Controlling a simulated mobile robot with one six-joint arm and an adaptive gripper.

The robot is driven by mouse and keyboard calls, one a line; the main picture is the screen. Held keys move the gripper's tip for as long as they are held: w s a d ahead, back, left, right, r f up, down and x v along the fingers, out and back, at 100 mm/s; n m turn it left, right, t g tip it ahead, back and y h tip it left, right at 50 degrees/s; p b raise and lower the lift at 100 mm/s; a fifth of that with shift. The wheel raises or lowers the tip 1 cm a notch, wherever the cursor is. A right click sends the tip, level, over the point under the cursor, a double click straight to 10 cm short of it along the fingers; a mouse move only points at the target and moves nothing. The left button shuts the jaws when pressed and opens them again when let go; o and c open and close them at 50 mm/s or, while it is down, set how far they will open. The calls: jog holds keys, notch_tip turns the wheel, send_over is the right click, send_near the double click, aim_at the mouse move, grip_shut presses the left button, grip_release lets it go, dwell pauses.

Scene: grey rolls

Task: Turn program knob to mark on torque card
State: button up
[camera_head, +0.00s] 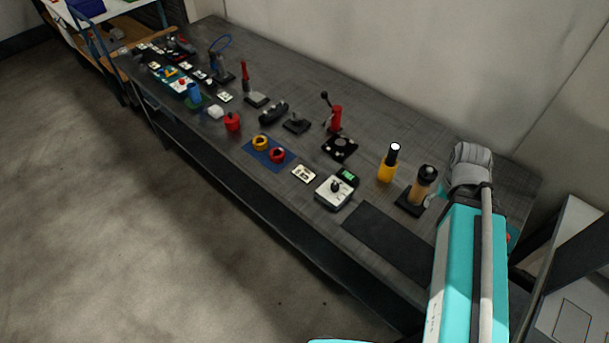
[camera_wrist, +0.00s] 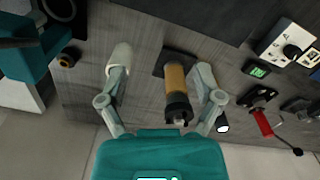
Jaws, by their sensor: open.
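The program knob (camera_head: 335,186) is a black knob on top of a white box (camera_head: 331,197) near the front edge of the bench. The knob also shows at the upper right of the wrist view (camera_wrist: 291,51). The torque card, a small white card with dark marks (camera_head: 304,173), appears to be the one lying just left of the box. Its print is too small to read. My gripper (camera_wrist: 160,68) is open, well to the right of the box in the head view. Its fingers appear either side of an amber cylinder (camera_wrist: 175,82); I cannot tell whether they touch it.
A small green display (camera_head: 347,176) sits behind the box. A dark mat (camera_head: 388,240) lies to its right. Red and yellow rings (camera_head: 277,155) and several tools are farther left.

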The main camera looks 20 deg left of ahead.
jog(key=n+b, duration=0.3)
jog(key=n, duration=1.6)
send_over(335, 185)
notch_tip(335, 185, down, 3)
jog(key=shift+f, duration=0.15)
jog(key=shift+f, duration=0.15)
notch_tip(335, 185, down, 14)
jog(key=b, duration=1.4)
jog(key=shift+w+r, duration=0.1)
jog(key=shift+r, duration=0.15)
jog(key=shift+c, duration=0.2)
grip_shut()
